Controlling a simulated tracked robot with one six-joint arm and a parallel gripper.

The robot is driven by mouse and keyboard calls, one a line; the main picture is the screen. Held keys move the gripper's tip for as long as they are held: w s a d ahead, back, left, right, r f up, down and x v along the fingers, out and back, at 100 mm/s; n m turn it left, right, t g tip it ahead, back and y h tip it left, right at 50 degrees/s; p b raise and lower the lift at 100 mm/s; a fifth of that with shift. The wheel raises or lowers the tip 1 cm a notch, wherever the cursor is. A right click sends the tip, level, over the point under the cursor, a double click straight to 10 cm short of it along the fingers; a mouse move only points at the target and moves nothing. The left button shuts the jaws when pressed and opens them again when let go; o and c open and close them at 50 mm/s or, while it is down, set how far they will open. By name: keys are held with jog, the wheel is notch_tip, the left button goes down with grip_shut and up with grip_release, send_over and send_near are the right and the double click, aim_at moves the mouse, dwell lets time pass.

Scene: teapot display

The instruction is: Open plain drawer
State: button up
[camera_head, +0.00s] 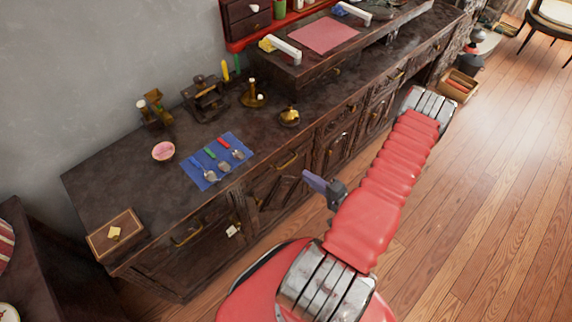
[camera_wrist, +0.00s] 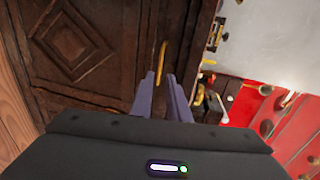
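The dark wooden cabinet (camera_head: 330,120) has a drawer front with a brass bar handle (camera_head: 288,160) above a door with a carved diamond. Another plain-looking drawer front with a brass handle (camera_head: 187,235) is further left. I cannot tell for sure which drawer the task means. My gripper (camera_head: 312,182) is in front of the cabinet, to the right of the diamond door. In the wrist view my gripper (camera_wrist: 161,80) has its two fingers a little apart, with a brass handle (camera_wrist: 163,58) just past the tips, in line with the gap. Contact cannot be told.
On the counter lie a blue cloth (camera_head: 218,160) with spoons, a pink bowl (camera_head: 163,151), a wooden box (camera_head: 115,234) and brass items. A red shelf (camera_head: 245,41) stands at the back.

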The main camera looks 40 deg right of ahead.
aim_at(286, 164)
jog(key=x, duration=1.2)
jog(key=shift+w, duration=0.2)
jog(key=shift+c, duration=0.6)
grip_shut()
jog(key=shift+f, duration=0.1)
jog(key=shift+s+f, duration=0.1)
jog(key=shift+s, duration=0.05)
dwell(0.4)
jog(key=shift+a, duration=0.3)
jog(key=shift+s+d, duration=0.1)
jog(key=shift+d, duration=0.05)
